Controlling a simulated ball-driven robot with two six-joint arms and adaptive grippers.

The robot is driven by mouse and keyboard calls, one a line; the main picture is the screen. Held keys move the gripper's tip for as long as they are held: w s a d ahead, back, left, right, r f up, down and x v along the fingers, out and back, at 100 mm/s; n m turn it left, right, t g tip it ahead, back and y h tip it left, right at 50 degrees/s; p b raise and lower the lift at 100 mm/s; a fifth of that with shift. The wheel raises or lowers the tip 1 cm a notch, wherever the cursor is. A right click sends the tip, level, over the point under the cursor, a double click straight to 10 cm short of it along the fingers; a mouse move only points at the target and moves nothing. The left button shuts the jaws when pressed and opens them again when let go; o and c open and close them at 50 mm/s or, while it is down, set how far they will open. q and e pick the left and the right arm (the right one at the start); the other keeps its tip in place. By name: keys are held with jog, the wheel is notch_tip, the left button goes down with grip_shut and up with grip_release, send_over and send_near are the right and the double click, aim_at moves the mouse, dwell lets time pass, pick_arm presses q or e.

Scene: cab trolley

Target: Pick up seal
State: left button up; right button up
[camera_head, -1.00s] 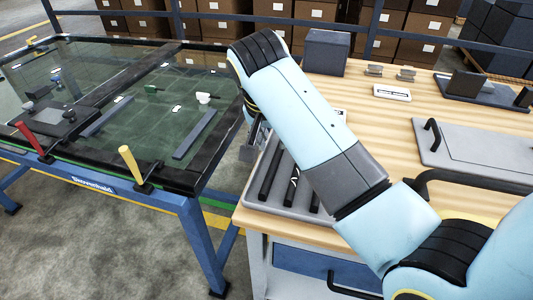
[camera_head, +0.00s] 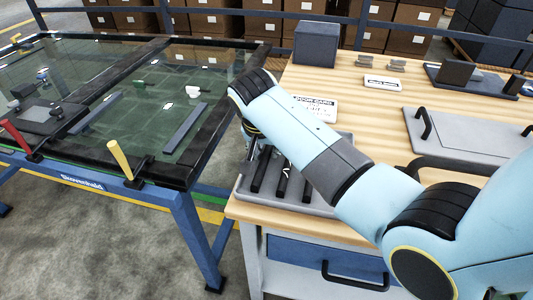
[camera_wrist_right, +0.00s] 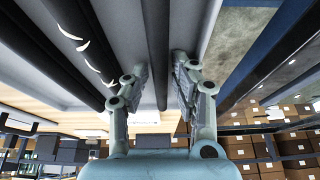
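Black strip-like seals lie in a grey slotted tray (camera_head: 268,203) on the near left corner of the wooden bench. The leftmost seal (camera_head: 262,168) is plain; the middle one (camera_head: 284,178) has white marks. My right gripper (camera_head: 249,150) is low at the tray's left part, partly hidden by its own arm. In the right wrist view its two fingers (camera_wrist_right: 162,80) are apart, with a plain dark seal (camera_wrist_right: 158,45) running between them. Gaps show on both sides of it. The white-marked seal (camera_wrist_right: 82,40) lies to the left there. My left gripper is out of view.
A door-card sheet (camera_head: 315,108) lies behind the tray. A grey panel with handles (camera_head: 465,140) lies to the right on the bench, with a dark box (camera_head: 316,44) at the back. A glass-topped trolley (camera_head: 130,100) stands left across a floor gap.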

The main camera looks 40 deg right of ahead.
aim_at(268, 150)
grip_shut()
jog(key=shift+r, duration=0.1)
jog(key=shift+r, duration=0.25)
jog(key=r, duration=0.4)
jog(key=shift+d, duration=0.3)
jog(key=s+d+r, duration=0.2)
jog(key=d+r, duration=0.4)
jog(key=d, duration=0.4)
jog(key=shift+s+d+r, duration=0.15)
jog(key=shift+s+d, duration=0.2)
jog(key=shift+d, duration=0.05)
